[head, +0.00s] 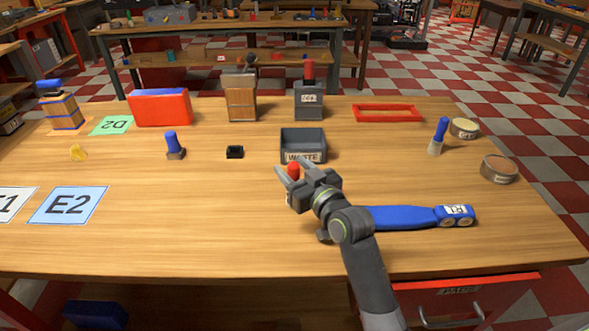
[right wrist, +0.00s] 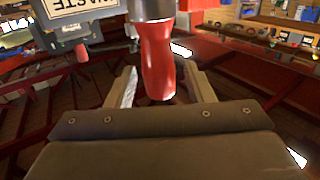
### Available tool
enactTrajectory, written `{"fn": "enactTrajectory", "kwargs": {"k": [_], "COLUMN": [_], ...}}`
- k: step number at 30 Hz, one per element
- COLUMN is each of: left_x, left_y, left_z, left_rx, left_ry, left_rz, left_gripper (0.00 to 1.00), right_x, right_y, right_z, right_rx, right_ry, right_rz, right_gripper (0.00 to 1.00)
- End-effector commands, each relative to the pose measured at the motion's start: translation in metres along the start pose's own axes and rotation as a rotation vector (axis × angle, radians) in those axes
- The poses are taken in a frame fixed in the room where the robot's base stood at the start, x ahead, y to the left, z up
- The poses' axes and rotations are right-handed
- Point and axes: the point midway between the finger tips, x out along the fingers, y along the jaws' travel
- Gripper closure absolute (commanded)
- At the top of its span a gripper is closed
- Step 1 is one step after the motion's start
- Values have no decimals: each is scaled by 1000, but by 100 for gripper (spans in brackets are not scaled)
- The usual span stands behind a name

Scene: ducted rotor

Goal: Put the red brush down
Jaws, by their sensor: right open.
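The red brush (head: 293,169) stands in front of the grey WASTE bin (head: 304,158), partly hidden behind my right gripper (head: 290,167). In the right wrist view its red handle (right wrist: 156,58) lies between my two fingers (right wrist: 160,85), with a grey part beyond it. The fingers are open, with a gap on each side of the handle. The lower end of the brush is mostly hidden, so I cannot tell for sure how it meets the table. My left gripper is not in view.
A blue-handled brush (head: 438,136) and round tins (head: 499,169) stand at the right. The front left-middle table is clear.

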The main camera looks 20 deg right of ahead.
Motion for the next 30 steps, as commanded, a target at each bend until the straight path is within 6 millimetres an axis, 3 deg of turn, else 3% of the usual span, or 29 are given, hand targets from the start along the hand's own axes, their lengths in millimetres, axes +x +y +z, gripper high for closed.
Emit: {"fn": "enactTrajectory", "kwargs": {"k": [4,8,21,30], "left_x": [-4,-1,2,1], "left_y": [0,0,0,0], "left_z": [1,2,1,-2], "left_rx": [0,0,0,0], "left_ry": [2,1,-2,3], "left_rz": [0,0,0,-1], "left_gripper": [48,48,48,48], "right_x": [0,-16,-101,-120], "right_y": [0,1,0,0], "right_z": [-5,-2,-2,-3], "right_rx": [-1,0,-1,-1], "right_ry": [0,-2,-2,0], "right_rz": [0,1,0,-2], "right_gripper": [52,52,52,52]}}
